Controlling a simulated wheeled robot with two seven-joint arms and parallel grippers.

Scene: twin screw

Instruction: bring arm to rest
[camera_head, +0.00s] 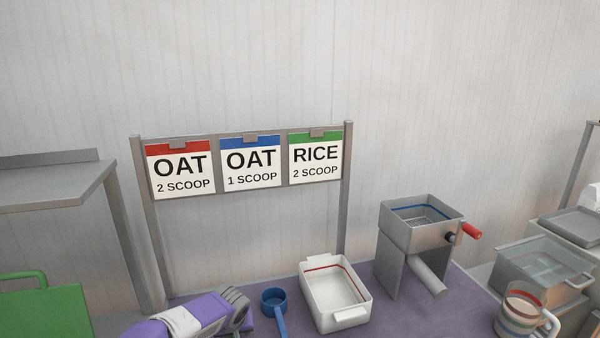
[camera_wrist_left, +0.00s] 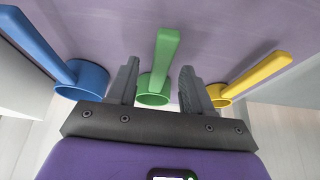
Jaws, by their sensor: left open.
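My left gripper (camera_head: 238,300) is at the bottom left of the head view, to the left of the blue scoop (camera_head: 273,298). In the left wrist view its two grey fingers (camera_wrist_left: 158,70) stand apart, with nothing seen gripped. The green scoop (camera_wrist_left: 153,88) shows in the gap between the fingers, its handle pointing up the picture; I cannot tell its distance from them. The blue scoop (camera_wrist_left: 80,80) is left of the fingers and the yellow scoop (camera_wrist_left: 225,92) right of them. My right gripper is not in view.
On the purple table (camera_head: 375,285) stand a white bin (camera_head: 335,318), a metal hopper with a red crank (camera_head: 420,222) and a striped mug (camera_head: 522,312). A sign rack (camera_head: 250,135) stands behind. A green board (camera_head: 45,310) is at left, a clear container (camera_head: 545,265) at right.

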